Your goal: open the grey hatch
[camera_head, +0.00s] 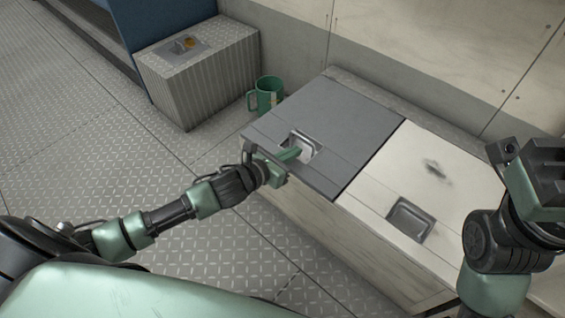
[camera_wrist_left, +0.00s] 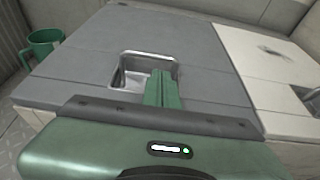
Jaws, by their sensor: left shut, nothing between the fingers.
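The grey hatch (camera_head: 335,108) is a flat lid on the left part of a pale locker, and it lies down flat. A recessed metal pull (camera_head: 303,146) is set into it near its front edge. My left gripper (camera_head: 295,154) reaches in from the left, with its green fingers shut and empty at the recess. In the left wrist view the hatch (camera_wrist_left: 95,55) fills the middle, and the fingers (camera_wrist_left: 162,88) extend over the recess's right part (camera_wrist_left: 135,75). I cannot tell whether they touch the pull. My right gripper (camera_head: 540,175) is at the right edge; its fingers are unclear.
A cream lid (camera_head: 425,160) with its own recessed pull (camera_head: 410,220) adjoins the hatch on the right. A green mug (camera_head: 268,95) stands behind the hatch's left corner. A ribbed metal box (camera_head: 205,75) stands farther left. Walls close the back. The tread-plate floor (camera_head: 90,150) at left is clear.

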